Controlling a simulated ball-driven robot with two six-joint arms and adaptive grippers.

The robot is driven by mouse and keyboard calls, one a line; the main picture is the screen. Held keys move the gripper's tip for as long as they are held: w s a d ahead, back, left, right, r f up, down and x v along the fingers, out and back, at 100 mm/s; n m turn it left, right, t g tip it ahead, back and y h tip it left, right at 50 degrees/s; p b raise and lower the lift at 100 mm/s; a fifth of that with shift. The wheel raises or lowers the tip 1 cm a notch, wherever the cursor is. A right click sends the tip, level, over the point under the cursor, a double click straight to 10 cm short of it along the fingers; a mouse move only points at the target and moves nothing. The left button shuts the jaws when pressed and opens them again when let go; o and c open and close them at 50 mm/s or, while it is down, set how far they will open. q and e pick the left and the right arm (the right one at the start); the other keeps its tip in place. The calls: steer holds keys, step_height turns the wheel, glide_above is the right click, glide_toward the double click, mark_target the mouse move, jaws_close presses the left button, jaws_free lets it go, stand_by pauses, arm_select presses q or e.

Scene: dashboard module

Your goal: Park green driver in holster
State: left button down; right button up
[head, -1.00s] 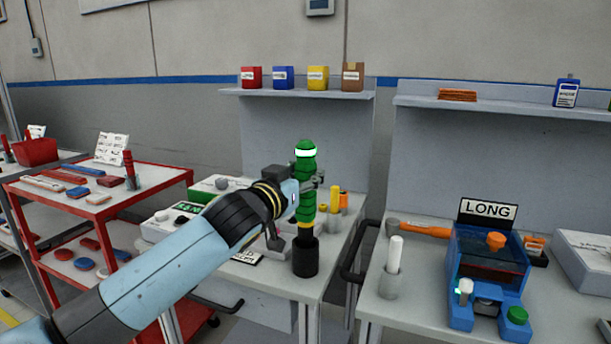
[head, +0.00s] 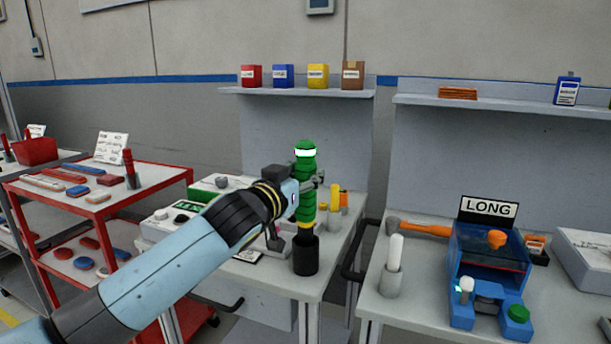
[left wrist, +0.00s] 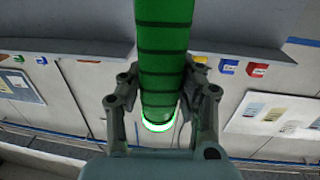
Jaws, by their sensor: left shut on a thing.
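The green driver (head: 306,170) stands upright, with a glowing white ring near its top and a yellow band near its lower end. My left gripper (head: 312,186) is shut on its green handle; the left wrist view shows the fingers (left wrist: 162,100) on both sides of the handle (left wrist: 163,55). The driver's lower end meets a black cylindrical holster (head: 306,257) near the front edge of the middle bench. The tip is hidden, and I cannot tell how deep it sits. My right gripper is not in view.
A grey holder with a yellow-handled tool (head: 335,198) stands just behind the driver. A green-and-white box (head: 210,188) and a device (head: 178,220) lie to the left. On the right bench are a white-topped cylinder (head: 394,268), an orange hammer (head: 425,229) and a blue LONG fixture (head: 487,275).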

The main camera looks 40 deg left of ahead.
arm_select(q)
steer(key=shift+f, duration=0.25)
steer(key=c, duration=0.9)
jaws_free()
steer(key=shift+b, duration=0.3)
steer(key=shift+o, duration=0.4)
steer(key=shift+f, duration=0.15)
